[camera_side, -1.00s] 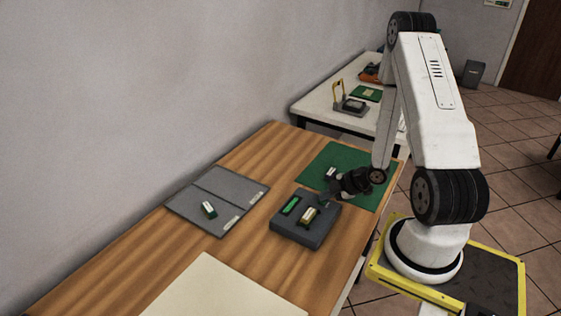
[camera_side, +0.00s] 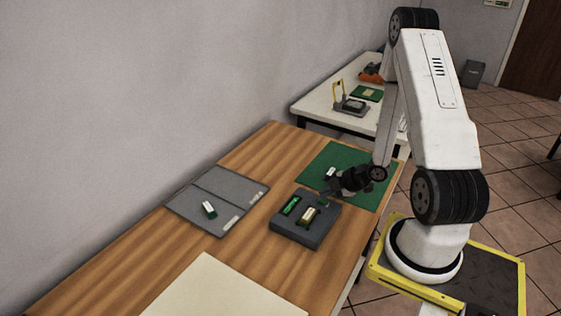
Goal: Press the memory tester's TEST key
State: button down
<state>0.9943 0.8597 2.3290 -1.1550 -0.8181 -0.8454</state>
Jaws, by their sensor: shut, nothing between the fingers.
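The memory tester (camera_side: 297,234) is a dark grey box on the wooden table. A green strip (camera_side: 291,206) shows on its top, and a pale module with a brownish side (camera_side: 309,215) sits in its top face. The TEST key cannot be made out. My gripper (camera_side: 322,197) is shut and empty, low over the tester's far right corner. Whether its tips touch the tester cannot be told. The gripper and wrist hide that corner of the box.
A grey two-part mat (camera_side: 188,203) with a small green and white module (camera_side: 209,210) lies left. A green mat (camera_side: 325,157) holding a small white piece (camera_side: 331,172) lies behind the gripper. A cream sheet (camera_side: 215,290) lies in front. Bare wood separates them.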

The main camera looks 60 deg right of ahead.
aim_at(325, 200)
jog(key=shift+r, duration=0.1)
jog(key=shift+r, duration=2.85)
jog(key=shift+w+a+r+m+h, duration=0.15)
jog(key=shift+w+r+m+h, duration=0.2)
jog(key=shift+w, duration=0.3)
jog(key=w+a+r+m+g+h, duration=0.3)
jog(key=w+a+r+m, duration=0.1)
jog(key=a+r+m, duration=0.15)
jog(key=s+a+r+m+g+y, duration=0.1)
jog(key=s+a+m, duration=0.1)
jog(key=a, duration=0.5)
jog(key=s+a+r+m+g, duration=0.2)
jog(key=a+m, duration=0.1)
jog(key=a, duration=0.4)
jog(key=shift+s+a+r+y, duration=0.2)
jog(key=shift+a+y, duration=0.05)
jog(key=shift+y, duration=0.1)
